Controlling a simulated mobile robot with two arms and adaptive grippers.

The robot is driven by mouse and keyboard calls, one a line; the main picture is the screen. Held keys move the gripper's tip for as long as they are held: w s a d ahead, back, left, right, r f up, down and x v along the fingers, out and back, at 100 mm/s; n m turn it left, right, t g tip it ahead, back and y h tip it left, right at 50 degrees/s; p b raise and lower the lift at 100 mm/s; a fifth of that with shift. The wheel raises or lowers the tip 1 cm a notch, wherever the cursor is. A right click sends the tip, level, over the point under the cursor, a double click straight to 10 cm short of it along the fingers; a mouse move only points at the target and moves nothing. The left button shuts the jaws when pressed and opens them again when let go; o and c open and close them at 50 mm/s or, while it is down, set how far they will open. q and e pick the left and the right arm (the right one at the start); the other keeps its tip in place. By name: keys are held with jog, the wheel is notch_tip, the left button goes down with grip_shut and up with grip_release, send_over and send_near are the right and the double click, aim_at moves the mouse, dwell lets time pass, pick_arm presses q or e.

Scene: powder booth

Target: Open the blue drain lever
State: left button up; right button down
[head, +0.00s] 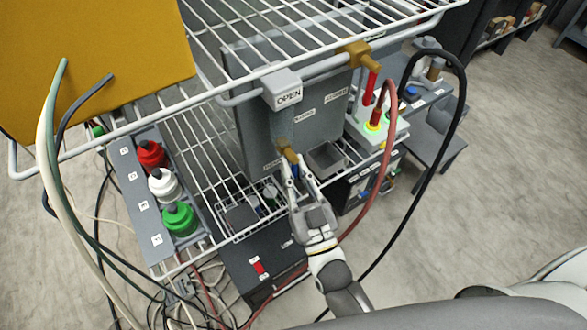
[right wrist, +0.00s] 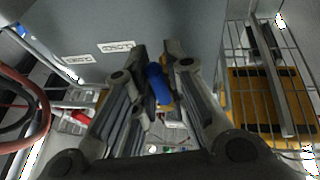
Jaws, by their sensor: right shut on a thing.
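The blue drain lever (right wrist: 157,85) shows between the two fingers of my right gripper in the right wrist view. In the head view only a small bit of blue (head: 294,172) shows, just below a brass valve (head: 287,152) on the front of a grey tank (head: 300,125). My right gripper (head: 295,178) reaches up to it from below; it also shows in the right wrist view (right wrist: 165,72). It is shut on the lever, and its fingers hide much of it. My left gripper is in neither view.
White wire shelves (head: 300,28) surround the tank. A grey block marked OPEN (head: 283,90) and a red lever (head: 370,86) are above. A red hose (head: 391,150) and a black hose (head: 462,100) loop to the right. A tray (head: 130,190) holds red, white and green bottles.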

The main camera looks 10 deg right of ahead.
jog(key=c, duration=1.5)
grip_release()
jog(key=shift+d+r, duration=0.15)
jog(key=shift+r, duration=0.2)
jog(key=shift+f, duration=0.15)
jog(key=v, duration=1.2)
jog(key=shift+w, duration=0.1)
